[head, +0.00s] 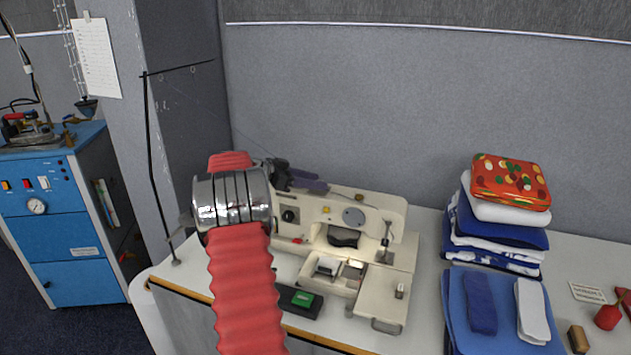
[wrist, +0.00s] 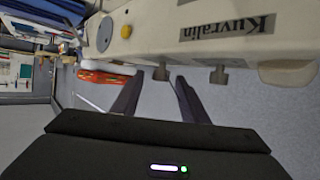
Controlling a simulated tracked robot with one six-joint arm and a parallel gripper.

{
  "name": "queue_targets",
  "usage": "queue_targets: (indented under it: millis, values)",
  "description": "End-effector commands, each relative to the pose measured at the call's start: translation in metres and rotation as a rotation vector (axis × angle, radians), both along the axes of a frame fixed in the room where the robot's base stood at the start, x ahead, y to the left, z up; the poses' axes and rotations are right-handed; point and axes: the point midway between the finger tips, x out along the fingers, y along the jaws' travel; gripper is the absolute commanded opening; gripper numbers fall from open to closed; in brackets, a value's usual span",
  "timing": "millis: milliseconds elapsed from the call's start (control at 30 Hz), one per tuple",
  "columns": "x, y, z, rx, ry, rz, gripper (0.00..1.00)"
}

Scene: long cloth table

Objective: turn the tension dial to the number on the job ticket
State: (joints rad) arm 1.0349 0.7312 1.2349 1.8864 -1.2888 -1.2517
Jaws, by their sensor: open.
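The cream sewing machine (head: 385,210) stands on the table in the head view. A black round dial (head: 290,215), probably the tension dial, is on the left of its front face; its numbers are too small to read. My gripper (head: 322,184) is above and behind the dial, near the machine's top edge, apart from the dial. The machine (wrist: 155,28) appears upside down there, with a "Kuvralin" label; the black dial is not visible. I cannot tell which paper is the job ticket.
A small printed card (head: 587,292) lies at the table's right, and a sheet (head: 97,58) hangs on the pillar; neither is legible. Folded cloths (head: 497,235) with a red patterned tin (head: 511,182) on top stand right of the machine. A thin black stand (head: 157,165) rises at left.

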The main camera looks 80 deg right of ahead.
Motion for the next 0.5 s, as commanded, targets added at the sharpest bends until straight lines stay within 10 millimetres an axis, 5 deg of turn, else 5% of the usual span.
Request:
queue_targets:
  millis: [500]
  values:
    - [0.058, 0.048, 0.031, -0.001, -0.001, 0.003, 0.4]
